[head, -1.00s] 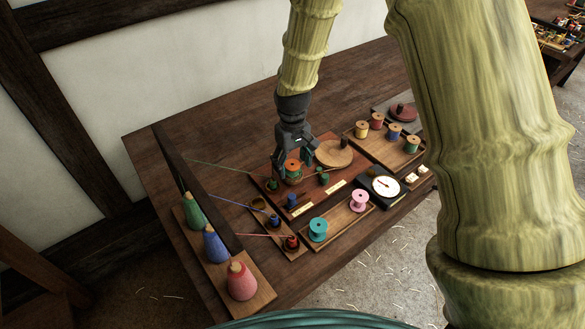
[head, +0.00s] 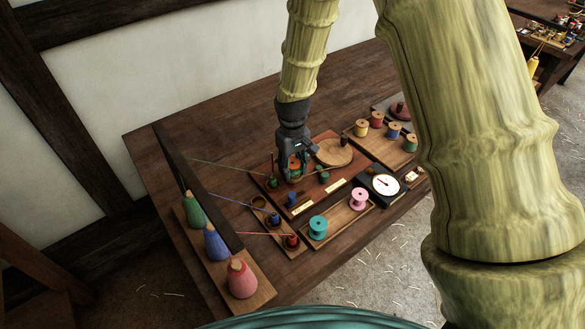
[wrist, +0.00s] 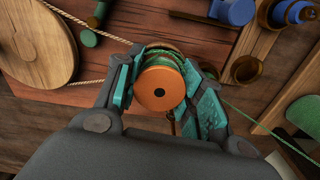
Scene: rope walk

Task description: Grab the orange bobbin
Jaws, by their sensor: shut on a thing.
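The orange bobbin (wrist: 160,88) has an orange round end with a dark centre hole and green thread wound below it. In the wrist view it sits between the two teal-padded fingers of my gripper (wrist: 162,92), which are shut on it. In the head view my gripper (head: 291,172) is over the reddish-brown board, and the bobbin (head: 294,168) is mostly hidden by the fingers. A green thread and a tan cord run close by it. I cannot tell whether the bobbin touches the board.
A round wooden disc (head: 334,152) stands close to the right of my gripper. Small green pegs (head: 321,169) and a blue spool (head: 291,199) are nearby. A tray (head: 335,226) holds teal and pink spools. Thread cones (head: 241,279) stand at the front left. The table's back left is clear.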

